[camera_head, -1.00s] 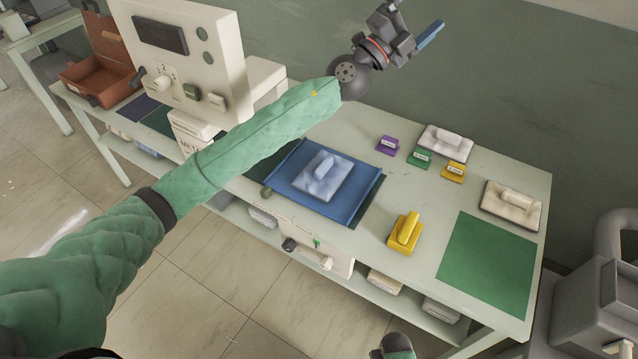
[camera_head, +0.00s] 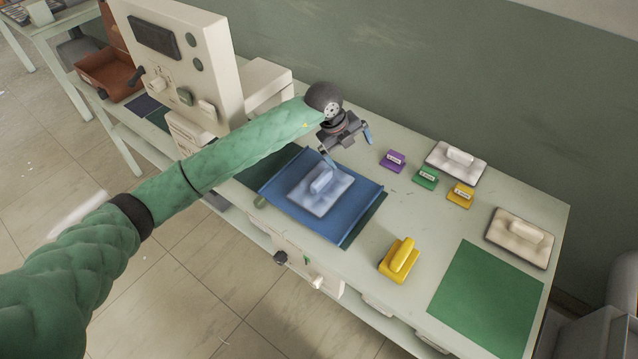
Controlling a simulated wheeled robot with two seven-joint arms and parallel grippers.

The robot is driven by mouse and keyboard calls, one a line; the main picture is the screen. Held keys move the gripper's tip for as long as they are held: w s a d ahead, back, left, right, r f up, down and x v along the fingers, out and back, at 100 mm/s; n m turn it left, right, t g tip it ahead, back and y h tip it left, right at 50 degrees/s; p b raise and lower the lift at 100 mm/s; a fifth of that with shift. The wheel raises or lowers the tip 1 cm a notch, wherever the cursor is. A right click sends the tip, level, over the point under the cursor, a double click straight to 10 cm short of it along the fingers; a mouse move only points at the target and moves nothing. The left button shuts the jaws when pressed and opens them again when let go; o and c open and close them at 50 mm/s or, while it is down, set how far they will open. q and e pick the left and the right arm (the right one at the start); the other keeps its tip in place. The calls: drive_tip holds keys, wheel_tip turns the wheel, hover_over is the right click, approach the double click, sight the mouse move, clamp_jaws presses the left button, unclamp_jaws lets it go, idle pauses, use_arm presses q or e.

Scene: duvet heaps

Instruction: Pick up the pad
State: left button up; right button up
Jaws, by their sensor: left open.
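A pale blue-white pad (camera_head: 319,188) with a raised grip on top lies on a blue mat (camera_head: 345,222) in the middle of the table. Two similar white pads, one at the back (camera_head: 457,161) and one at the right (camera_head: 520,237), lie on the same table. My left gripper (camera_head: 348,147) is open and empty, pointing down. In the picture it is just above and to the right of the pad on the blue mat, with one fingertip close to that pad's far edge. I cannot tell the exact height gap. My right gripper is not in view.
A cream machine (camera_head: 185,62) stands left of the mat. Small purple (camera_head: 393,160), green (camera_head: 425,178) and yellow (camera_head: 460,195) blocks sit to the right. A yellow handled block (camera_head: 399,260) and a green mat (camera_head: 487,298) lie nearer the front right.

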sight(322, 176)
use_arm(q)
drive_tip(key=a+n+y, duration=0.1)
drive_tip(key=a, duration=0.1)
drive_tip(key=s+a+f+n+y, duration=0.1)
drive_tip(key=a, duration=0.1)
drive_tip(key=s+a+n+g+y, duration=0.1)
drive_tip(key=a+n+y, duration=0.1)
drive_tip(key=a, duration=0.1)
drive_tip(key=shift+s+a+f, duration=0.1)
drive_tip(key=shift+f, duration=0.05)
drive_tip(key=shift+a+n, duration=0.1)
drive_tip(key=shift+n, duration=0.3)
drive_tip(key=shift+f+n, duration=0.25)
drive_tip(key=shift+n, duration=0.05)
drive_tip(key=shift+f+p, duration=0.75)
drive_tip(key=shift+f, duration=0.45)
wheel_tip(322, 176, down, 4)
drive_tip(key=p, duration=0.3)
drive_tip(key=shift+f, duration=0.55)
drive_tip(key=c, duration=0.9)
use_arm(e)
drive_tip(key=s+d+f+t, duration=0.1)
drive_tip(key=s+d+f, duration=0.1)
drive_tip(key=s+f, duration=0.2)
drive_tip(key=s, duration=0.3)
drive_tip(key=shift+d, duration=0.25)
